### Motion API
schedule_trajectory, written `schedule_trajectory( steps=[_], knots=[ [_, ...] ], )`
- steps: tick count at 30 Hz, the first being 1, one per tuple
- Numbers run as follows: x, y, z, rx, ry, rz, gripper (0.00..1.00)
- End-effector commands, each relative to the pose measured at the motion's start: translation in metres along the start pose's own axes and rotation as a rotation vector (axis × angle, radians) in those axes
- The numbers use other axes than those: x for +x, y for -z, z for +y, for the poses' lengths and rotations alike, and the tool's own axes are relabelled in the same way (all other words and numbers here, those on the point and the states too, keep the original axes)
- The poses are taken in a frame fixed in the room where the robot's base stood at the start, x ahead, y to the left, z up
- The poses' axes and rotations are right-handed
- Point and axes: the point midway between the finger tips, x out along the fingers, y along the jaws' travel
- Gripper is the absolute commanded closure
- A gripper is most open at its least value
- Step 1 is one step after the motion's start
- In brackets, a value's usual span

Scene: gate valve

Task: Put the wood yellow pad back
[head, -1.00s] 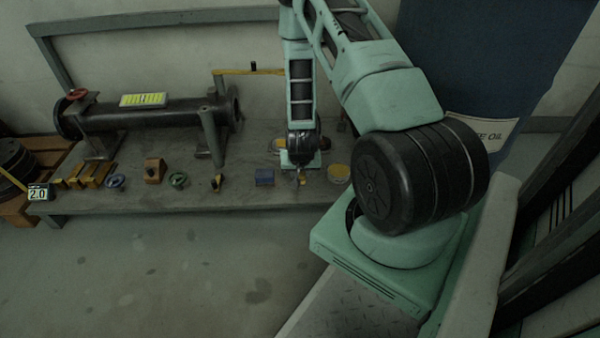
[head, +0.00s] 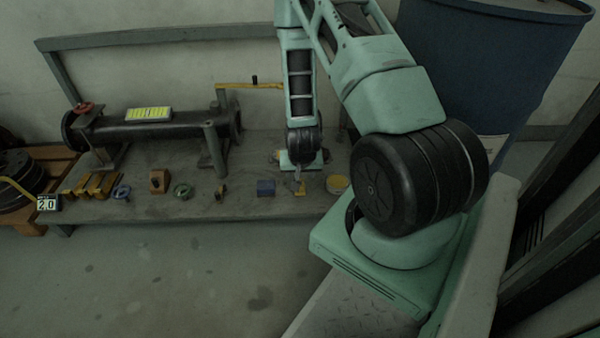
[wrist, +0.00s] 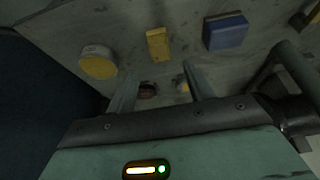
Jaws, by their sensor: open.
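A small yellow rectangular pad (wrist: 158,45) lies flat on the grey bench top (wrist: 110,18). In the wrist view it is beyond my fingertips, roughly between their two lines and apart from them. In the head view the pad (head: 300,190) shows just below my gripper (head: 299,181). My gripper also shows in the wrist view (wrist: 163,76), with its two fingers wide apart and nothing between them. A blue block (wrist: 226,32) lies to the right of the pad, and a round tin with a yellow top (wrist: 98,64) to its left.
Along the bench's front edge lie a brown block (head: 159,181), valve handwheels (head: 183,191) and several yellow bars (head: 100,184). A dark pipe (head: 165,131) and an upright post (head: 214,150) stand behind. A big blue drum (head: 500,70) stands at the right.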

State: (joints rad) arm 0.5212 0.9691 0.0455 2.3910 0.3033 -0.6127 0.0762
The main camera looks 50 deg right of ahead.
Motion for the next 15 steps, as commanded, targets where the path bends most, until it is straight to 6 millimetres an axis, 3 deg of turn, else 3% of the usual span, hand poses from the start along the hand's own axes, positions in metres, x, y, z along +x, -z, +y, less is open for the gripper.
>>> schedule_trajectory(
  steps=[1,4,12,15],
  knots=[
    [-0.014,0.002,0.0,-0.001,0.0,0.001,0.48],
    [-0.025,0.002,0.0,-0.001,0.0,0.001,0.48],
    [-0.035,0.0,0.0,0.0,0.0,0.001,0.48],
    [-0.042,0.0,-0.013,-0.024,0.022,-0.007,0.48]
  ],
)
